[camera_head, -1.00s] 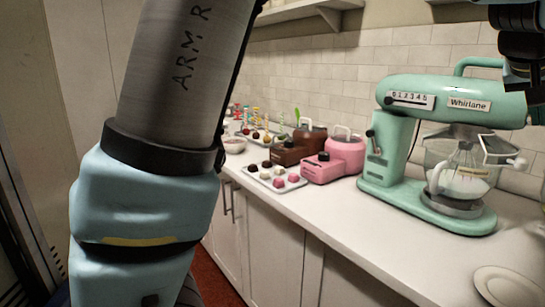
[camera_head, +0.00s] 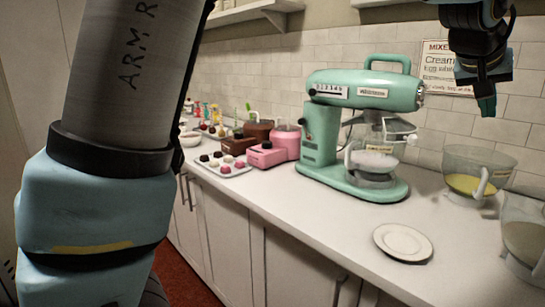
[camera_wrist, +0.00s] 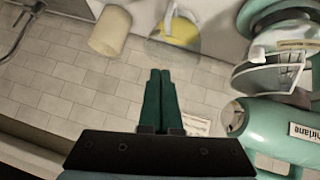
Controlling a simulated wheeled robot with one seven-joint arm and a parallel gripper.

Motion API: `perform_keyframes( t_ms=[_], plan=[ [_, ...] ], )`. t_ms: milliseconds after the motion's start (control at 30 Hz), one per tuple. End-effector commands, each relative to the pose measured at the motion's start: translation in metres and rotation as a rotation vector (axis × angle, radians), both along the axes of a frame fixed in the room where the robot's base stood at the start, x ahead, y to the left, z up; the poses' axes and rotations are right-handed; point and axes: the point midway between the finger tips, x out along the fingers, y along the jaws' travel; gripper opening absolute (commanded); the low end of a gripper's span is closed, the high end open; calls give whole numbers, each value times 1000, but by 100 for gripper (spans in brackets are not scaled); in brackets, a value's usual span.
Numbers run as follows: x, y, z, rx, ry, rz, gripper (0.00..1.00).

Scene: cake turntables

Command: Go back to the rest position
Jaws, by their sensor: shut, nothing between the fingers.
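My gripper (camera_head: 487,104) hangs at the upper right of the head view, above the counter and to the right of the green mixer (camera_head: 362,130). In the wrist view its two dark green fingers (camera_wrist: 160,74) are pressed together with nothing between them. The gripper is clear of the mixer and the bowls. My arm fills the left side of the head view and hides part of the room behind it.
A bowl of yellow mix (camera_head: 470,182) and another bowl (camera_head: 525,240) stand right of the mixer. A white plate (camera_head: 403,243) lies in front on the counter (camera_head: 330,225). A tray of sweets (camera_head: 240,171) and pink machine (camera_head: 275,150) stand left.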

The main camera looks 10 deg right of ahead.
Motion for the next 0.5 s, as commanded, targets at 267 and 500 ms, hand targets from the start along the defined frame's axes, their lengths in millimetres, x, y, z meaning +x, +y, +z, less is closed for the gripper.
perform_keyframes(
  t_ms=[267,500],
  plan=[
    [35,28,-19,42,2,54,0],
    [77,73,-46,103,8,125,0]
  ],
)
